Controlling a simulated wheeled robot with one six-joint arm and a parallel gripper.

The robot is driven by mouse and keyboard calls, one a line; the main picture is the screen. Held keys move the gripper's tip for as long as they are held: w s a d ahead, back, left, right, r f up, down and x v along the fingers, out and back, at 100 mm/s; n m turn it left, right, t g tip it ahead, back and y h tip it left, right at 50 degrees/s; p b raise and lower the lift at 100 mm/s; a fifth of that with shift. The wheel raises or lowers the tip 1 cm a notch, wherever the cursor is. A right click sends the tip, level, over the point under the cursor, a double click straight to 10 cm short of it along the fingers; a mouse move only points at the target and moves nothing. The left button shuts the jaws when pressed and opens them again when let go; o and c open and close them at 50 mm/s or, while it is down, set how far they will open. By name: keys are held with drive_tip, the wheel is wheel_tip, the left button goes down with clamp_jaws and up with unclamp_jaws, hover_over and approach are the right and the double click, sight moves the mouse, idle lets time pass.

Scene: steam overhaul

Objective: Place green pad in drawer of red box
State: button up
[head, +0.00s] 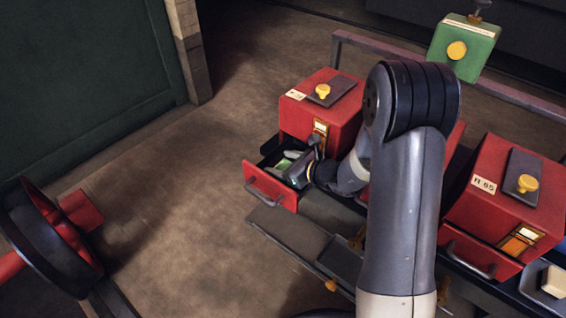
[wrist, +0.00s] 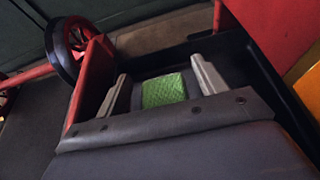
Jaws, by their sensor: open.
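The red box (head: 318,118) at the centre has its drawer (head: 268,190) pulled open toward the front left. The green pad (wrist: 163,90), with a textured top, lies inside the open drawer in the wrist view. In the head view only small green parts (head: 284,164) show in the drawer beside my gripper. My gripper (head: 294,167) reaches down into the drawer. In the wrist view its two pale fingers (wrist: 160,86) stand apart, one on each side of the pad, with gaps. I cannot tell whether the pad rests fully on the drawer floor.
Another red box (head: 498,192) with a slightly open drawer stands at the right. A green box (head: 463,48) is at the back. A red and black wheel (head: 50,235) is at the left. The brown floor (head: 160,200) between is clear.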

drive_tip(key=shift+s+f, duration=0.25)
drive_tip(key=shift+f, duration=0.15)
drive_tip(key=shift+w+r+p, duration=0.1)
drive_tip(key=shift+r+p, duration=0.45)
drive_tip(key=shift+p, duration=0.35)
drive_tip(key=v, duration=1.2)
drive_tip(key=shift+r+p, duration=0.3)
drive_tip(key=shift+p, duration=0.1)
drive_tip(key=shift+w, duration=0.15)
drive_tip(key=shift+c, duration=0.2)
